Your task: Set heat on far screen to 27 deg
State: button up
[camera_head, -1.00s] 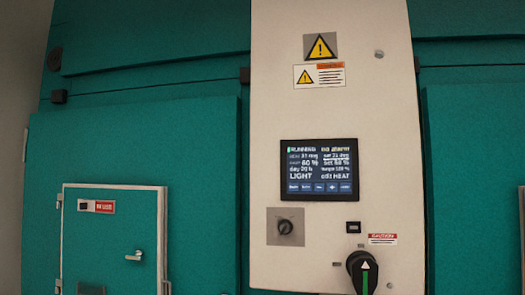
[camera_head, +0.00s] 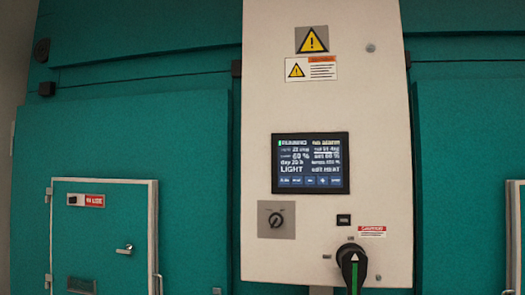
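One screen (camera_head: 310,163) shows in the head view, a dark panel set in a tall cream control column (camera_head: 365,90). It is lit, with lines of white text reading "RUNNING", "LIGHT" and "edit HEAT"; the small heat numbers are too blurred to read surely. A row of small buttons (camera_head: 310,181) runs along its lower edge. I cannot tell from this view whether it is the far screen. My gripper is not in view.
A rotary knob (camera_head: 275,219) and a black handle with a green stripe (camera_head: 353,265) sit below the screen. Teal chamber doors (camera_head: 150,130) flank the column. A small framed hatch (camera_head: 103,235) with a metal handle is at lower left.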

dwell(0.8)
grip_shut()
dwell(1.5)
